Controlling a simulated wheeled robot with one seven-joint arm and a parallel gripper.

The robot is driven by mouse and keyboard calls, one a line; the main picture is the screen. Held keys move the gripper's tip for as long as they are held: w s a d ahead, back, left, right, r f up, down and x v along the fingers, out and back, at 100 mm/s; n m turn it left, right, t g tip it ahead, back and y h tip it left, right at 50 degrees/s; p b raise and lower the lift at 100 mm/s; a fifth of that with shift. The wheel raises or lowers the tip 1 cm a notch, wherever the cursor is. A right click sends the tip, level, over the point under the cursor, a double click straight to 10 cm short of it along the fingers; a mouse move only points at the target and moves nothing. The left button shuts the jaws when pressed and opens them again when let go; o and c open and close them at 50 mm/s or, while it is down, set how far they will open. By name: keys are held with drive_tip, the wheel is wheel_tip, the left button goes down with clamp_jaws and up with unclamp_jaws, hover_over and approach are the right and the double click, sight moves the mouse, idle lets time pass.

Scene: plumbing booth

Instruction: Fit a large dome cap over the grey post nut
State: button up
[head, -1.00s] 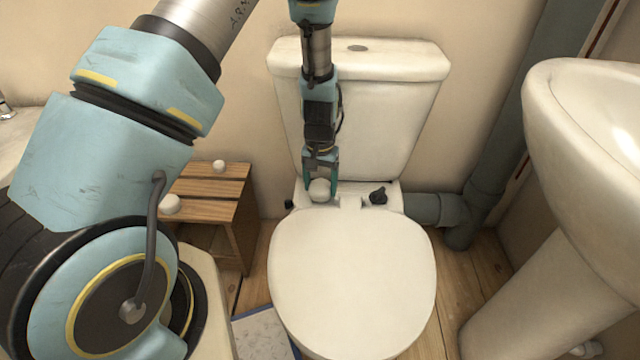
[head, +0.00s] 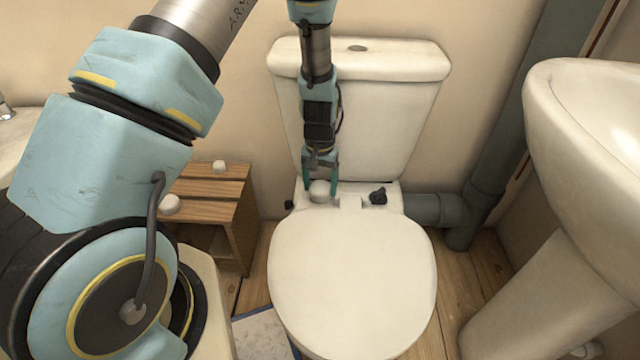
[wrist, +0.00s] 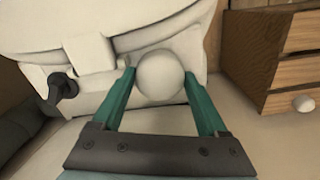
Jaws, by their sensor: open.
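A large white dome cap (head: 320,191) sits at the left hinge post behind the toilet seat, and it also shows in the wrist view (wrist: 160,75). The post nut under it is hidden. My gripper (head: 320,184) is just above and around the cap, pointing down. Its teal fingers stand open on either side of the cap in the wrist view (wrist: 158,90), with a gap visible at least on the right. A dark nut or knob (head: 378,196) stands on the right hinge post.
The toilet cistern (head: 358,120) rises close behind my gripper. The closed seat lid (head: 352,270) lies in front. A slatted wooden stool (head: 240,215) stands at left, a basin (head: 590,150) at right. A small dark fitting (head: 289,205) sits left of the cap.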

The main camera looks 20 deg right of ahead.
wheel_tip(320, 180, up, 11)
drive_tip(key=p, duration=0.2)
drive_tip(key=shift+a+f, duration=0.1)
idle(0.5)
drive_tip(key=w+a+r+n, duration=0.1)
drive_tip(key=a+r+n, duration=0.1)
drive_tip(key=a+r, duration=0.35)
drive_tip(key=w+a+r+n, duration=0.1)
drive_tip(key=a+r, duration=0.2)
drive_tip(key=a, duration=0.6)
drive_tip(key=s+a+r+n+t, duration=0.1)
drive_tip(key=s+a+r+n, duration=0.15)
drive_tip(key=a, duration=0.55)
drive_tip(key=s+a+r+n, duration=0.1)
drive_tip(key=s+a+r, duration=0.25)
drive_tip(key=a, duration=0.35)
wheel_tip(320, 180, up, 22)
drive_tip(key=p, duration=2.2)
drive_tip(key=shift+a, duration=0.25)
